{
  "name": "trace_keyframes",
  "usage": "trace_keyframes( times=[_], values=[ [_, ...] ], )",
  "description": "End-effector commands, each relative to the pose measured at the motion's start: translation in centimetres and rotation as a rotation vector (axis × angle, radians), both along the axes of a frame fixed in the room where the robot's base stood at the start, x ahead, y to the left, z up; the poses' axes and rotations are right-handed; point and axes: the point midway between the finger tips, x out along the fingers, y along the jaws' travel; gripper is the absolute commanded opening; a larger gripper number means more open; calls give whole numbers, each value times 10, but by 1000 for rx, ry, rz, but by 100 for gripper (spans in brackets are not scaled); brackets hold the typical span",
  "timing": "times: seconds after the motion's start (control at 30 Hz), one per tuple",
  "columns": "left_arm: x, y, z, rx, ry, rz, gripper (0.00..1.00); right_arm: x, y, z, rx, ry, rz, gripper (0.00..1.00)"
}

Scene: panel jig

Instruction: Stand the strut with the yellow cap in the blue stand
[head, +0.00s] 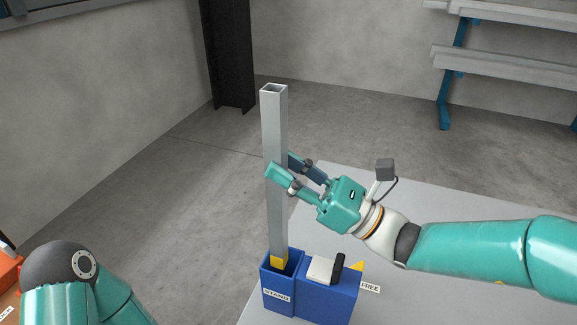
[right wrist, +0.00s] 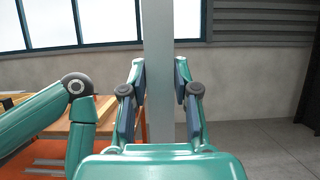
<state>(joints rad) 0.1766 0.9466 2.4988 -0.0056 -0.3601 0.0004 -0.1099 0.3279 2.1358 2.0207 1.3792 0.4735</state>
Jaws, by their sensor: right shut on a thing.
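The strut (head: 274,130) is a grey square tube standing upright in the head view, open at its top. Its yellow cap (head: 279,262) is at the lower end, at the mouth of the blue stand (head: 278,296), partly hidden by the stand's front wall. I cannot tell how deep the end sits. My right gripper (head: 278,166) is shut on the strut around its middle. The right wrist view shows the strut (right wrist: 158,70) upright between the two fingers (right wrist: 160,85). My left gripper is out of view; only part of my left arm shows at the lower left.
The stand is on a grey table (head: 420,295). Beside its slot are a white block (head: 320,270) and a black part (head: 338,267). A label reading FREE (head: 370,287) lies right of it. A dark column (head: 230,55) and a shelf rack (head: 500,55) stand farther back.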

Motion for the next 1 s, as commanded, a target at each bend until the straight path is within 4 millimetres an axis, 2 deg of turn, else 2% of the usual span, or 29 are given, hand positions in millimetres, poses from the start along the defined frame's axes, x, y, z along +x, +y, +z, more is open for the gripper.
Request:
trace_keyframes(
  times=[0.03, 1.0],
  values=[
    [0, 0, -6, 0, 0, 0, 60, 0, 0, -6, 1, 0, 0, 0],
    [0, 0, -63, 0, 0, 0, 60, 0, 1, -74, 1, 0, 1, 0]
  ],
)
